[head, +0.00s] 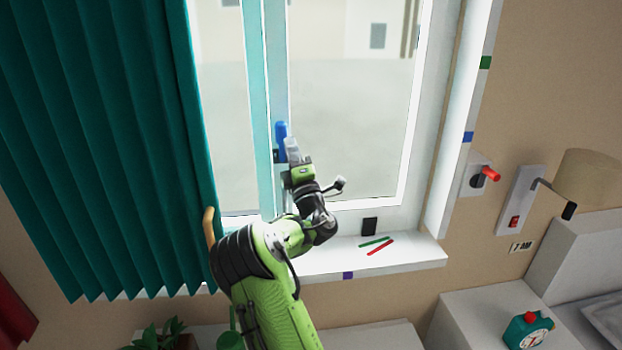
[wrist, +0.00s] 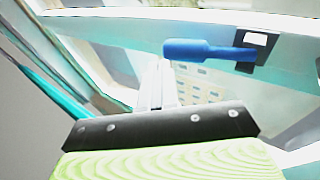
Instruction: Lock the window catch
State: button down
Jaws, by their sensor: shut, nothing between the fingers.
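The window catch has a blue handle (head: 281,133) that points up along the window's middle frame from a dark base (head: 279,156). In the wrist view the blue handle (wrist: 200,50) lies sideways, running left from its black base plate (wrist: 256,50). My gripper (head: 292,146) is shut and empty, just to the right of the handle's lower part in the head view. In the wrist view my fingertips (wrist: 160,72) are near the free end of the handle. I cannot tell whether they touch it.
A teal curtain (head: 110,130) hangs left of the window. A green and a red stick (head: 380,246) lie on the white sill (head: 400,261). A red knob (head: 490,174) and a wall lamp (head: 590,175) are on the right wall.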

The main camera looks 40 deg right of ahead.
jog(key=s+a+f+b, duration=0.2)
jog(key=s+a+b, duration=0.2)
jog(key=s, duration=0.5)
jog(key=shift+f+b, duration=0.15)
jog(key=shift+b, duration=0.15)
jog(key=shift+s, duration=0.1)
